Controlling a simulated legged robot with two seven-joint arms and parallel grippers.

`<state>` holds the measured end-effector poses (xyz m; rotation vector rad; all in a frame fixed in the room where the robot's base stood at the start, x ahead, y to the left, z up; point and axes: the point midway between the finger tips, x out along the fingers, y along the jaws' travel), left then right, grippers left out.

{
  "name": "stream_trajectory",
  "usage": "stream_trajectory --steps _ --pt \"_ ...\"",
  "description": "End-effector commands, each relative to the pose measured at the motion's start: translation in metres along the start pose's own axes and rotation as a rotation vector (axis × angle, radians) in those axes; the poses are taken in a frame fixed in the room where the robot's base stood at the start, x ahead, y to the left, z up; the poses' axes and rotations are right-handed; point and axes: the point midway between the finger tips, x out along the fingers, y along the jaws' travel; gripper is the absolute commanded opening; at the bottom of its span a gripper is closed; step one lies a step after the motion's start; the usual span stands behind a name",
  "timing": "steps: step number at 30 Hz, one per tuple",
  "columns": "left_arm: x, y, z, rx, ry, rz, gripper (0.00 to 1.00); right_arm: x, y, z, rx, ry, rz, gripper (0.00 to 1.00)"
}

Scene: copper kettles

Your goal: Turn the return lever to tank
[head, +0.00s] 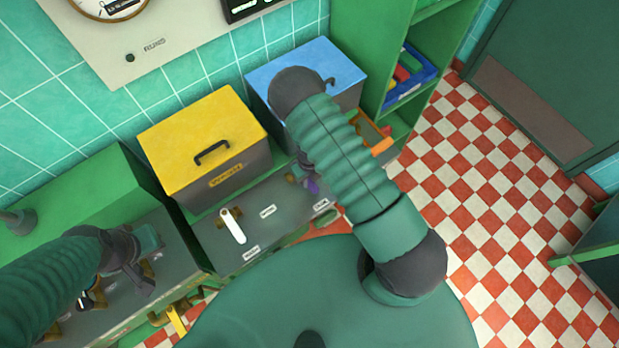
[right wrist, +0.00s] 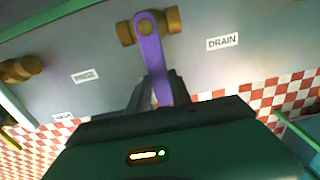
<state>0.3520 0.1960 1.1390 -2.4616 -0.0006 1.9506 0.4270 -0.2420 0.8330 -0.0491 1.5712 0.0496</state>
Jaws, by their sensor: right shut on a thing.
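A purple lever (right wrist: 152,55) sits on a brass valve (right wrist: 128,33) in the right wrist view. It points down the picture from its pivot, into my right gripper (right wrist: 157,92), whose dark fingers are shut on it. In the head view a small part of the purple lever (head: 312,186) shows beside my right arm, which hides most of the right gripper. My left gripper (head: 146,264) is over the left bench; its fingers are unclear.
A white lever (head: 232,226) stands on the grey panel (head: 215,255), left of the purple one. A yellow box (head: 200,135) and a blue box (head: 345,68) are behind the panel. Green shelves (head: 355,30) stand at the back. The checkered floor (head: 500,200) at right is clear.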

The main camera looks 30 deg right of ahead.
Motion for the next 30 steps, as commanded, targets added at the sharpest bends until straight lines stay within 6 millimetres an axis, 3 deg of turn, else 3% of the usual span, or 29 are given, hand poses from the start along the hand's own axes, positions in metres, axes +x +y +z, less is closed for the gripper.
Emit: stream_trajectory --steps 3,4,8,20,23,30 --pt "0.0 0.0 0.0 0.0 0.0 0.0 0.0 -0.002 0.0 0.004 0.004 -0.009 -0.001 0.0" --pt "0.0 0.0 0.0 0.0 0.0 0.0 0.0 -0.002 0.0 0.004 0.004 -0.009 -0.001 0.29" --pt "0.0 0.0 0.0 0.0 0.0 0.0 0.0 -0.001 0.0 0.003 0.003 -0.006 -0.001 0.46" --pt "0.0 0.0 0.0 0.0 0.0 0.0 0.0 -0.009 0.0 0.002 -0.001 -0.004 0.0 0.47" --pt "0.001 0.0 0.0 0.0 0.0 0.0 0.0 -0.028 0.001 0.002 -0.003 -0.005 -0.001 0.47" --pt "-0.001 0.0 0.0 0.0 0.0 0.0 0.0 -0.1 0.001 0.003 -0.004 -0.007 -0.001 0.47"
